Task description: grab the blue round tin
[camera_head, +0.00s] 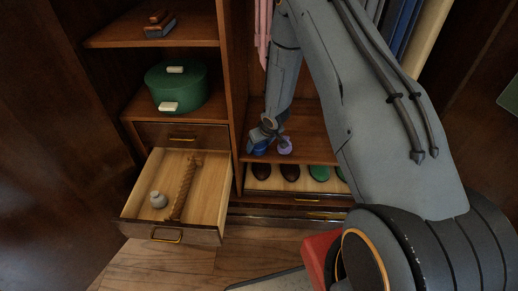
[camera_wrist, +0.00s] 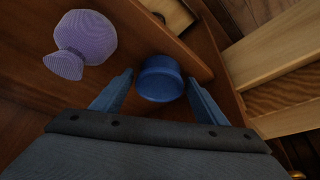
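The blue round tin (camera_wrist: 160,80) stands on a reddish-brown wooden shelf, near its edge, in the wrist view. It also shows in the head view (camera_head: 260,149), partly hidden by my gripper (camera_head: 266,136). In the wrist view the two fingers of my gripper (camera_wrist: 160,77) are spread, one on each side of the tin. A gap shows between each finger and the tin, so nothing is held.
A purple knitted item (camera_wrist: 88,38) sits beside the tin on the shelf (camera_head: 310,147). Shoes stand in the open compartment below. At left, an open drawer (camera_head: 205,205) holds a small grey jar (camera_head: 158,199) and a twisted brown item (camera_head: 185,188). A green round box (camera_head: 180,88) sits above.

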